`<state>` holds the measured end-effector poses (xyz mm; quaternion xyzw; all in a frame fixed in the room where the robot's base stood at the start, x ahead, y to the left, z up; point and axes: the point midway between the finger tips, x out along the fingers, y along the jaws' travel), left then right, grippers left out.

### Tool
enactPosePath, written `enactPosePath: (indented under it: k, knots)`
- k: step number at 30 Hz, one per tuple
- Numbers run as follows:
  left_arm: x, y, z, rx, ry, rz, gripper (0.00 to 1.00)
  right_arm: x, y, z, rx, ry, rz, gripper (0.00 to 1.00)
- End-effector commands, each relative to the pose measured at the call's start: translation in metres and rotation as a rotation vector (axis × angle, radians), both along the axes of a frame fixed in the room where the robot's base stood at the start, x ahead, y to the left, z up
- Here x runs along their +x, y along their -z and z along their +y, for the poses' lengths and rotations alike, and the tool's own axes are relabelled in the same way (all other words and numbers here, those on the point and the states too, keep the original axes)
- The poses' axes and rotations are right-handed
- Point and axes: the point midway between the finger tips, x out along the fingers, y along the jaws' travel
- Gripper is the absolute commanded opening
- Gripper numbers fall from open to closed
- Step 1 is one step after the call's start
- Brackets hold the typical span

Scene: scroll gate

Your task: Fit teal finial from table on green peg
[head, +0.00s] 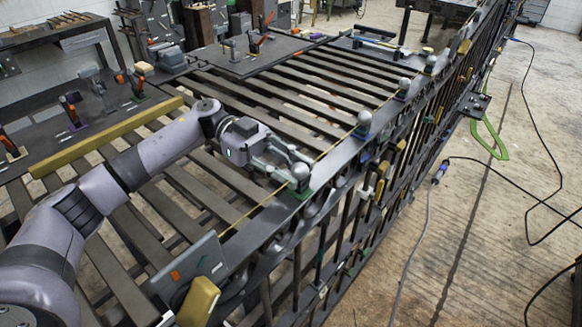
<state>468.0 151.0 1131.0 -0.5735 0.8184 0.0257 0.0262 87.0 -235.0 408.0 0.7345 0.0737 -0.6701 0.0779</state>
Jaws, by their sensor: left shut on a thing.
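My left gripper (288,167) reaches in from the left to the near part of the gate's dark top rail. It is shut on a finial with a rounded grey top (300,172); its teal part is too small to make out. The finial is upright, right over a green piece (303,191) on the rail, which I take for the green peg's place. The fingers hide part of the finial, and I cannot tell whether it is seated or just above. My right gripper is not in view.
A yellow bar (106,137) lies across the slats. A grey panel (190,270) is at the near end. Tools lie on the dark table (40,127) at left.

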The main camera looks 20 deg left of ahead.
Motion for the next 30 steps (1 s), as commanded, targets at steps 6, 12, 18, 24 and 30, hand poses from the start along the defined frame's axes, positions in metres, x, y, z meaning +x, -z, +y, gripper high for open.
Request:
enactPosePath:
  k: [6, 12, 18, 24, 30]
  knots:
    - [0.0000, 0.0031, -0.0001, -0.001, 0.000, -0.001, 0.00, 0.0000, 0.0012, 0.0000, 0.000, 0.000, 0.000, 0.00]
    - [0.0000, 0.0062, -0.0001, -0.001, 0.000, 0.000, 0.00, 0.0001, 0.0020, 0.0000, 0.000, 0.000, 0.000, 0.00]
    - [0.0000, 0.0065, 0.0000, 0.000, 0.000, 0.000, 0.34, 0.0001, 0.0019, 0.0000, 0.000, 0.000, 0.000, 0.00]
    - [0.0000, 0.0066, 0.0000, 0.000, 0.000, 0.000, 0.47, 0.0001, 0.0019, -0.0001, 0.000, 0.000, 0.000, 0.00]
    - [0.0000, 0.0066, 0.0000, 0.000, 0.000, 0.000, 0.47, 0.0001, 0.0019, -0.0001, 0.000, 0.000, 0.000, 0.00]
